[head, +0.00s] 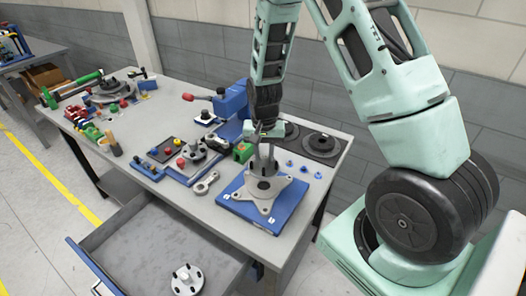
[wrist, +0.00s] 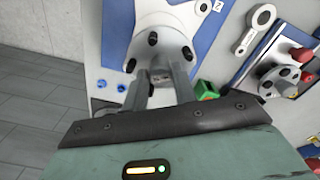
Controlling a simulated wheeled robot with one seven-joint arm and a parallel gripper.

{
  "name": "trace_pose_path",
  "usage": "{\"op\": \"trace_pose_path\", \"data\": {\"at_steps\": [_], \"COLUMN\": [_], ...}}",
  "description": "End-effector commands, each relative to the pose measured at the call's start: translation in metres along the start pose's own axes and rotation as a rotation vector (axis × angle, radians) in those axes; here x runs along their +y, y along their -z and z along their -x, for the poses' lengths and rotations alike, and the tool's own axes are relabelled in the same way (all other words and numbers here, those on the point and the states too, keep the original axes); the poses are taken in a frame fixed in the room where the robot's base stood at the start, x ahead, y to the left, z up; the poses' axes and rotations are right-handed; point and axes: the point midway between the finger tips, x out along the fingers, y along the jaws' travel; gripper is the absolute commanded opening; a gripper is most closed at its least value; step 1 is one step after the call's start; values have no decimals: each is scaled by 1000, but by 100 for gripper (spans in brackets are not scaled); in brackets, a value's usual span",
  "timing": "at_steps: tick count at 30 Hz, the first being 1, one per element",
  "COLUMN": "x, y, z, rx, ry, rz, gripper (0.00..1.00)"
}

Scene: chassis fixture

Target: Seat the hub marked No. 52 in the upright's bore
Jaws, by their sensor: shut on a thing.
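The upright (head: 265,205) is a pale grey fixture with spread feet on a blue plate (head: 235,200) near the bench's right front corner. My gripper (head: 263,160) points down directly above it. In the wrist view my gripper's fingers (wrist: 162,88) are shut on a grey hub (wrist: 165,48), whose round flange has black studs or holes. The hub is in line with the upright and close to or touching it. How deep it sits in the bore is hidden, and its number is not readable. A similar flanged hub (head: 187,279) lies in the open drawer.
The open drawer (head: 150,245) juts out at the front. A red-knobbed fixture (head: 192,152), a grey link (head: 207,183), a blue vise (head: 232,103) and a green block (head: 243,152) stand left of the upright. Small blue parts and dark discs (head: 321,145) lie right and behind.

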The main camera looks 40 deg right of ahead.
Motion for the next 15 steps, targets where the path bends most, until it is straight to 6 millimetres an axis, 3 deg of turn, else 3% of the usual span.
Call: {"op": "trace_pose_path", "data": {"at_steps": [6,15], "x": [0,0], "y": [0,1], "z": [-20,-32], "rx": [1,2], "ry": [1,1], "rz": [0,0], "gripper": [3,3]}}
